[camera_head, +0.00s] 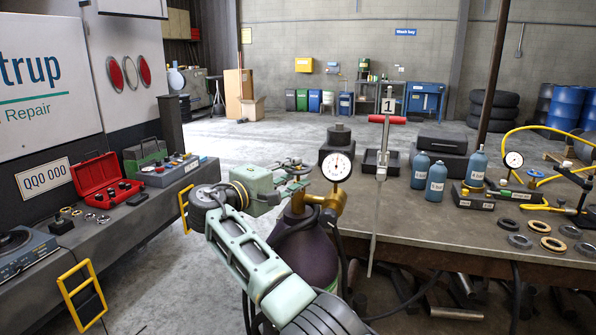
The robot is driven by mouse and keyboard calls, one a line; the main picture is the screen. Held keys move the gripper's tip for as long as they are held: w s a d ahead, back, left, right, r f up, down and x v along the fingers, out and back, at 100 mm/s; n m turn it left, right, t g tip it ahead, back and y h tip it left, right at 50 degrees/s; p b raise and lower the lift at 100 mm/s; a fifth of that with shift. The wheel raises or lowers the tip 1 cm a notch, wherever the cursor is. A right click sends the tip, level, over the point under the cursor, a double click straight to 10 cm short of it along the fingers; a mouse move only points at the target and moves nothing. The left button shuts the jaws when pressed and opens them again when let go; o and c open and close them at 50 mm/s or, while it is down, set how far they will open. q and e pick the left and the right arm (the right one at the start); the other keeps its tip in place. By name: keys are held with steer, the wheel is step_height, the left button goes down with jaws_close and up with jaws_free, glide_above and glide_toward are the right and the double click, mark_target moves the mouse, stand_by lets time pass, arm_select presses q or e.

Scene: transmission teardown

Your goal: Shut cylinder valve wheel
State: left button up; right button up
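A dark purple gas cylinder (308,245) stands upright in the middle, beside the front left of the workbench. A brass valve and regulator (326,202) with a round white gauge (337,167) sit at its top. My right arm comes up from the bottom and bends over to the right. My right gripper (296,175) is at the cylinder's top, just left of the gauge. Its dark fingers overlap the valve area, so the valve wheel cannot be made out clearly. I cannot tell whether the fingers touch or close on it. My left gripper is not in view.
The workbench (430,232) on the right holds blue bottles (436,183), rings, a gauge stand and a yellow hose (540,130). A left-hand bench (120,222) carries a red case (100,184). Dark hoses hang around the cylinder. Open floor lies behind.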

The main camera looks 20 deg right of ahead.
steer(key=v, duration=0.9)
steer(key=shift+a, duration=0.25)
steer(key=shift+s+f, duration=0.1)
steer(key=shift+f, duration=0.05)
